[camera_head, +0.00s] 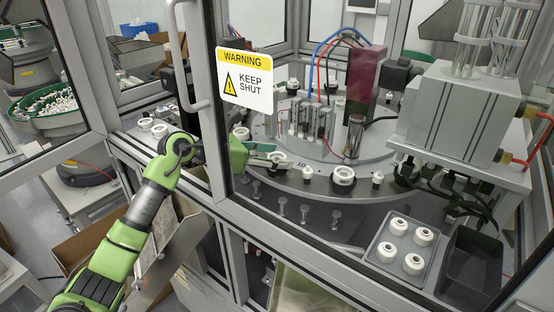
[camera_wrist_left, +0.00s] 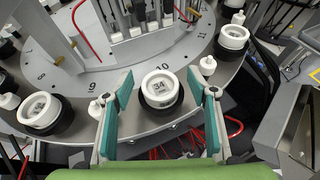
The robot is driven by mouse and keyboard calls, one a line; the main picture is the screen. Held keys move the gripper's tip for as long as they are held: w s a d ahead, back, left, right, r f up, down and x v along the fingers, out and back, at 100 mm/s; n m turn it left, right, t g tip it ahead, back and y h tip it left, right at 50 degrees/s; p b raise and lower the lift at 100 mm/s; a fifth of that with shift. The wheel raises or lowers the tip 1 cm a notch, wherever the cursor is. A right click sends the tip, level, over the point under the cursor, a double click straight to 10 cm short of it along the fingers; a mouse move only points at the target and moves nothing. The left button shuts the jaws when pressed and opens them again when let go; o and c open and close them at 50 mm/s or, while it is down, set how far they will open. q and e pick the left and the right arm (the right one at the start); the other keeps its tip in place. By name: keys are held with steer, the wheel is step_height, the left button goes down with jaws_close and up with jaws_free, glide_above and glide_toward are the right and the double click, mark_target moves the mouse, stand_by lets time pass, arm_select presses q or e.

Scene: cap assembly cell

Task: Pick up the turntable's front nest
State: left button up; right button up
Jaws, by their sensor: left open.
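The front nest is a white ring marked 34 (camera_wrist_left: 160,87) in a dark round holder at the turntable's near edge, between the numbers 9 and 10. In the head view it shows small and partly hidden at my fingertips (camera_head: 277,156). My left gripper (camera_wrist_left: 160,95) is open, its two green fingers spread to either side of the nest in the wrist view. In the head view the left gripper (camera_head: 266,153) reaches over the edge of the grey turntable (camera_head: 318,182). My right gripper is not in view.
Another nest (camera_head: 344,176) and small white pieces (camera_head: 307,172) stand along the rim. A glass door with a warning sign (camera_head: 245,80) is beside my arm. A grey tray (camera_head: 384,234) holds several white rings, next to a dark empty bin (camera_head: 470,262).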

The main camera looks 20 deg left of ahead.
arm_select(q)
steer(key=c, duration=1.2)
steer(key=shift+r, duration=0.1)
